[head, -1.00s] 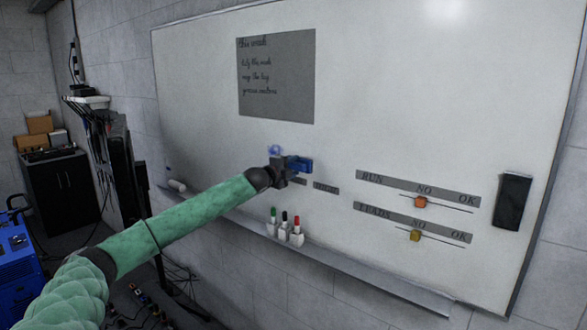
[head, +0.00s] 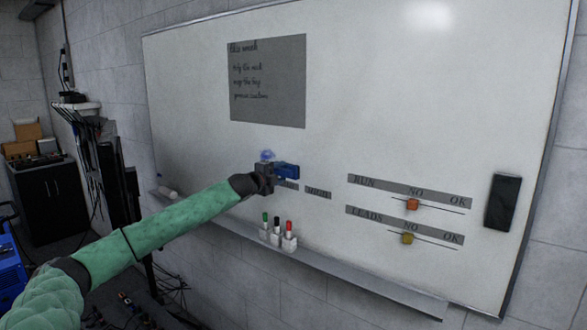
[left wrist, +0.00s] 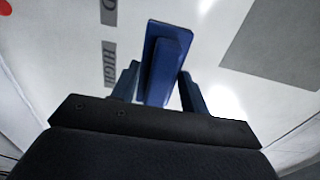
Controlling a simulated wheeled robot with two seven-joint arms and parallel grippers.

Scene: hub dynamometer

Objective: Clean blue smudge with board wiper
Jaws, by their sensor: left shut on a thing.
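My left gripper (head: 266,178) is shut on the blue board wiper (head: 286,172), at the lower middle of the whiteboard. In the left wrist view the wiper (left wrist: 165,62) stands between the two fingers (left wrist: 160,88), close to the board face; I cannot tell whether it touches. The blue smudge (head: 267,155) shows on the board just above the gripper, left of the wiper. Part of it may be hidden behind the gripper. My right gripper is out of view.
The whiteboard (head: 400,110) carries a grey note panel (head: 267,80), sliders with an orange knob (head: 412,204) and a yellow knob (head: 407,239), and a black block (head: 503,202). Red, black and green markers (head: 277,232) stand at the ledge (head: 340,268) below. Black equipment (head: 112,180) stands at left.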

